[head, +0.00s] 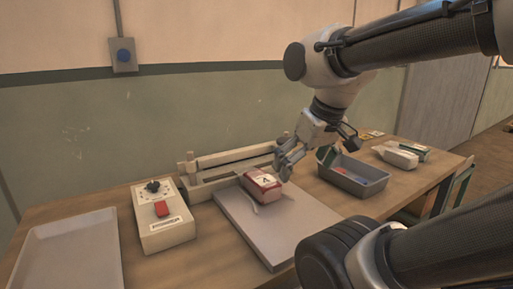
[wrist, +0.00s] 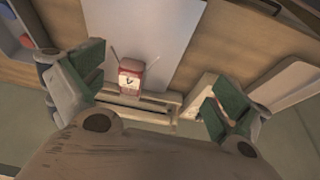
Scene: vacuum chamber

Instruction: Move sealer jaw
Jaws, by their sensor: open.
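The sealer stands on the table against the wall side. Its pale upper jaw bar (head: 232,154) runs above a lower bar (head: 228,178), with a gap showing between them. A red and white pack (head: 262,187) lies at the bar's near side on the grey plate (head: 285,232). My gripper (head: 287,163) is open and empty above the sealer's right end, behind the pack. In the wrist view my gripper's (wrist: 152,95) green-padded fingers are spread wide; the bars (wrist: 150,117) and pack (wrist: 131,78) show between them. I cannot tell whether a finger touches the bar.
A control box (head: 162,216) with a black knob and red switch stands left of the sealer. An empty tray (head: 70,255) is at far left. A grey bin (head: 352,182) with coloured items and white packages (head: 395,156) are at right. A wall button (head: 123,56) is behind.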

